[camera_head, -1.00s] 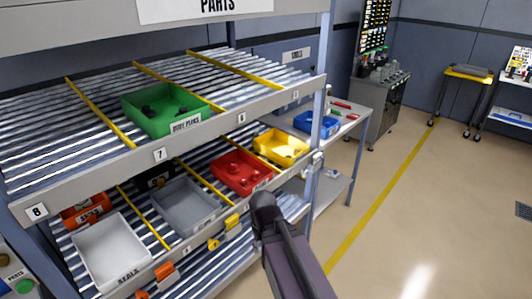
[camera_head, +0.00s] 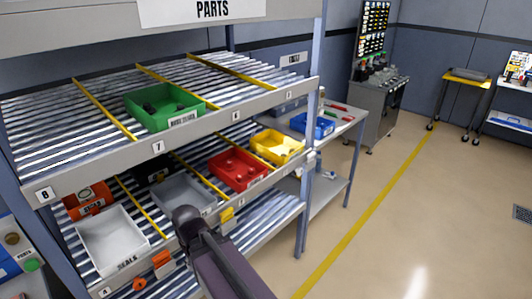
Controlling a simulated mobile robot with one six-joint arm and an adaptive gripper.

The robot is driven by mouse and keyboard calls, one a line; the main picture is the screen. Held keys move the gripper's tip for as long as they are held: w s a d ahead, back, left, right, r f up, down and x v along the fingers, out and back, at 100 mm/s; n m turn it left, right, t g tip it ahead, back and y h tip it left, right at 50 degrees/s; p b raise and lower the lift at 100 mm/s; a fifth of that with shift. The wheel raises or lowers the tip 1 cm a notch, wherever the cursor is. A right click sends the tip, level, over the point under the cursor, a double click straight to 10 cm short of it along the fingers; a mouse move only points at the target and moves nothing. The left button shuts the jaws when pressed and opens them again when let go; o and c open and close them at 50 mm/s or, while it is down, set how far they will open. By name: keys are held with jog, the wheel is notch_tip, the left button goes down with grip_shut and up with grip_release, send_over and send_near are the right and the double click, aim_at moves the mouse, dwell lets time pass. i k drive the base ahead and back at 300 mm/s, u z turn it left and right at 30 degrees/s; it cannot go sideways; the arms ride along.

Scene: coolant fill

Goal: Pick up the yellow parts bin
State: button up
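The yellow parts bin (camera_head: 277,146) sits on the middle shelf level of the parts rack, at the right end, with a few small items inside. A red bin (camera_head: 237,170) is just to its left. My arm reaches up from the bottom of the view, left of the yellow bin and below it in the picture. Its rounded dark end shows in front of the rack near the grey bin. My gripper's fingers cannot be made out, and nothing is seen held.
The rack also holds a green bin (camera_head: 163,107) above, a grey bin (camera_head: 183,195), a white bin (camera_head: 112,241) and an orange bin (camera_head: 87,199). A blue bin (camera_head: 312,126) stands on the side table behind. The floor (camera_head: 430,215) at right is clear.

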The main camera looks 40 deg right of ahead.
aim_at(270, 144)
jog(key=u, duration=0.15)
jog(key=k, duration=1.05)
jog(key=z, duration=1)
jog(key=i, duration=1.05)
